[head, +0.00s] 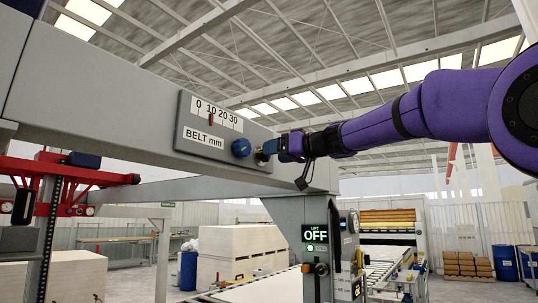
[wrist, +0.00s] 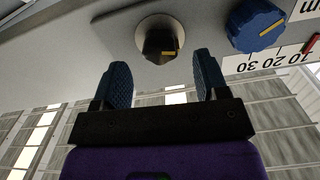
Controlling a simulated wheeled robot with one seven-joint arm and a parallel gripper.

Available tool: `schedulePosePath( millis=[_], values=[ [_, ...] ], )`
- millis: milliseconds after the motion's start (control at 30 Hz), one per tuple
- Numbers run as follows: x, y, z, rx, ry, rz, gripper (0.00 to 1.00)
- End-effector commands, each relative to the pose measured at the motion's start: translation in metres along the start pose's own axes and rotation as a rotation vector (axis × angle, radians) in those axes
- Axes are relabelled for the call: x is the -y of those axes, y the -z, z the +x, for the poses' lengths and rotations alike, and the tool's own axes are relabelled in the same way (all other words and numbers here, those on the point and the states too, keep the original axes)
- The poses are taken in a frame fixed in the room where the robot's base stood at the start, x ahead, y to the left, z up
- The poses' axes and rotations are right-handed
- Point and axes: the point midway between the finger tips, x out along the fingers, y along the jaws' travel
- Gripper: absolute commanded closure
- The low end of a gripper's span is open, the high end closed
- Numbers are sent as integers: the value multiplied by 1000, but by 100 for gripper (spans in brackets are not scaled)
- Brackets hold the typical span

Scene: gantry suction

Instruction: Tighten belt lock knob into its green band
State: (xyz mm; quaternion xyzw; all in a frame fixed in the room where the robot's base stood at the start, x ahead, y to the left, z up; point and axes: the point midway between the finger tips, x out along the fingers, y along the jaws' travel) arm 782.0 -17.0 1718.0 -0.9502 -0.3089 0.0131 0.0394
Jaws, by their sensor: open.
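A black knob with a yellow pointer mark (wrist: 158,44), which looks like the lock knob, sits on a round pale disc on the grey beam. In the wrist view my gripper (wrist: 160,62) is open, its two blue fingertips apart to the left and right of the knob and slightly short of it. No contact shows. I cannot make out a green band around the black knob in either view.
A blue knob (head: 241,148) with a yellow mark sits close by on the "BELT mm" scale plate (head: 188,143); the plate's red pointer (head: 211,119) is near 10. Below stands a grey post with a display reading "OFF" (head: 315,236). A red carriage (head: 70,172) is at left.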

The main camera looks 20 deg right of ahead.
Motion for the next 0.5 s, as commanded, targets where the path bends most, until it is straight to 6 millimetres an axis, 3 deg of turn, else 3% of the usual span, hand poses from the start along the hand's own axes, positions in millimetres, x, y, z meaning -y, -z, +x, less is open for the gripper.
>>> schedulePosePath(
  millis=[200, 500],
  values=[
    [0, 0, 25, 1, 1, 0, 33],
    [0, 0, 30, -1, 0, 0, 33]
  ],
)
